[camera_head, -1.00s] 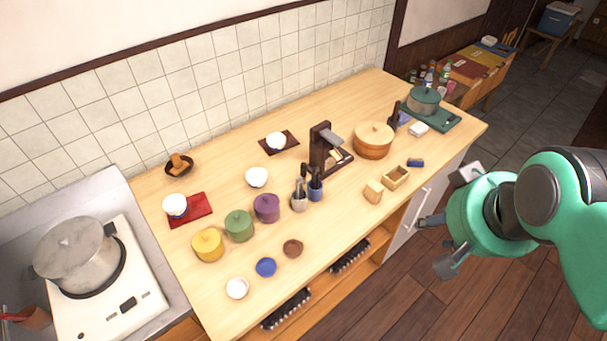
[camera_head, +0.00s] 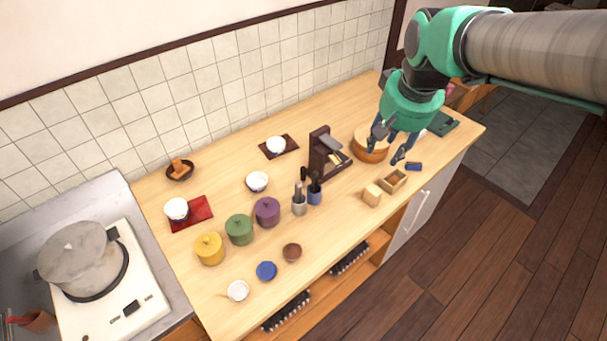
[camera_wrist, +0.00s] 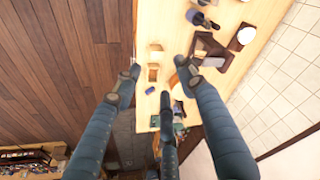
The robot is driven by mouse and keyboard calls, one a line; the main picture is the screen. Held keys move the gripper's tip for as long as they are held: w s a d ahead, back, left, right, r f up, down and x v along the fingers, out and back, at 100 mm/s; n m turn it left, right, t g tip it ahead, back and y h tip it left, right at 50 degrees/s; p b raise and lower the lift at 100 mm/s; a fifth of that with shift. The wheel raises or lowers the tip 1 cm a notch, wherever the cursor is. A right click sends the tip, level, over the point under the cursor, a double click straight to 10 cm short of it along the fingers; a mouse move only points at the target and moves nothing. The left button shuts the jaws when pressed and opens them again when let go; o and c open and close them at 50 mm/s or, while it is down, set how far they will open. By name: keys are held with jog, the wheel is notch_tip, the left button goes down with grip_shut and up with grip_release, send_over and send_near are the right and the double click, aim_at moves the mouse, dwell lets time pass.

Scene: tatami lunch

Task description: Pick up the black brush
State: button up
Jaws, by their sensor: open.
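I cannot firmly tell which thing is the black brush. A small dark blue object (camera_head: 414,166) lies near the counter's right front edge; it also shows in the wrist view (camera_wrist: 150,90). Dark handles (camera_head: 314,177) stand up from the blue cup (camera_head: 315,196), their heads hidden. My gripper (camera_head: 388,145) is open and empty above the right part of the counter, in front of the round wooden tub (camera_head: 368,152) and partly hiding it. In the wrist view, the spread fingertips (camera_wrist: 157,67) frame the open wooden box (camera_wrist: 153,73).
A wooden block (camera_head: 372,195) stands left of the box. A dark brown stand (camera_head: 320,155) rises behind the cups. A grey cup (camera_head: 299,207), lidded pots such as the purple one (camera_head: 267,212), and small bowls stand to the left. A green board (camera_head: 442,124) lies far right.

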jog(key=w+a+f+g, duration=0.1)
jog(key=w+a+f, duration=0.35)
jog(key=w, duration=0.35)
jog(key=n+g+p, duration=0.1)
jog(key=g+p, duration=0.1)
jog(key=p, duration=0.1)
send_near(304, 168)
jog(key=shift+f, duration=0.15)
jog(key=shift+w+a+f, duration=0.2)
jog(key=shift+f, duration=0.3)
notch_tip(304, 168, down, 9)
jog(key=shift+r+b, duration=0.2)
jog(key=shift+b, duration=0.4)
